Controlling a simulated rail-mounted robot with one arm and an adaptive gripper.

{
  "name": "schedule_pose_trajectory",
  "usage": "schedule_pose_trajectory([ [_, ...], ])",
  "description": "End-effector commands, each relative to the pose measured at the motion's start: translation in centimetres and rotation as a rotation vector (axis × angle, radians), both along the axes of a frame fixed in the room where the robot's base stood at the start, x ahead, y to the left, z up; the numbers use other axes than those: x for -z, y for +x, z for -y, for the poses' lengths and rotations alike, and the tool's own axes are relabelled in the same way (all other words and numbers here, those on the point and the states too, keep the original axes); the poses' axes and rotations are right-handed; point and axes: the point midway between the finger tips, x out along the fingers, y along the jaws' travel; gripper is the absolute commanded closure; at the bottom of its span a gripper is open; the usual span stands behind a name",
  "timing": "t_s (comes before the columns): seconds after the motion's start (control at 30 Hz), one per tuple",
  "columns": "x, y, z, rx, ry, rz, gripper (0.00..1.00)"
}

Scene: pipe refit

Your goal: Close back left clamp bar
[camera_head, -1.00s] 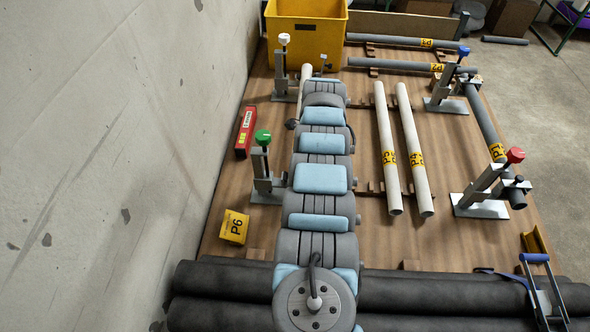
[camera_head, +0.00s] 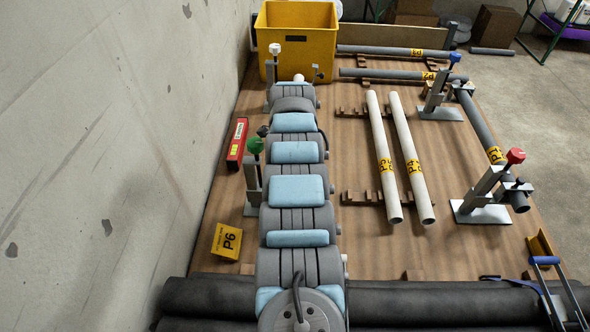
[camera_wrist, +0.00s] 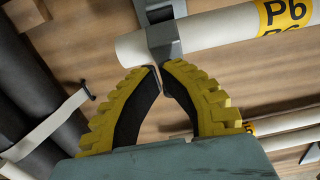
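The back left clamp with a white knob (camera_head: 275,48) stands at the far left of the board, in front of the yellow crate. Its lower part is largely hidden by my arm in the head view. In the wrist view a grey clamp part (camera_wrist: 164,42) lies across a white pipe (camera_wrist: 218,27) with a yellow label. I cannot tell whether the bar is fully down. My gripper (camera_wrist: 161,68) has yellow ribbed fingers with dark pads. Its tips are nearly together beside the grey part, with nothing seen held between them. The gripper is hidden in the head view.
A green-knob clamp (camera_head: 254,145) stands left of my arm, near a red box (camera_head: 237,142) and a yellow P6 sign (camera_head: 227,242). The yellow crate (camera_head: 300,30) is at the back. Blue-knob (camera_head: 455,57) and red-knob (camera_head: 515,156) clamps stand right. Loose white pipes (camera_head: 384,160) lie mid-board.

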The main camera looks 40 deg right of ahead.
Motion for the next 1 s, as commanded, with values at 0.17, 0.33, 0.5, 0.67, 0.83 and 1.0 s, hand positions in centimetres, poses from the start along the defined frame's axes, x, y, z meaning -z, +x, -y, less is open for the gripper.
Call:
schedule_pose_trajectory([
  [0.17,0.0,0.1,-0.1,0.000,0.000,0.000,1.00],
  [0.33,0.0,0.1,-0.1,0.000,0.000,0.000,1.00],
  [0.5,0.0,0.1,-0.1,0.000,0.000,0.000,1.00],
  [0.67,-0.2,0.0,0.0,0.001,0.000,0.000,1.00],
  [0.83,-1.1,-0.3,0.4,0.003,-0.001,0.001,1.00],
  [1.0,-2.9,-1.0,1.2,0.003,-0.001,0.001,1.00],
])
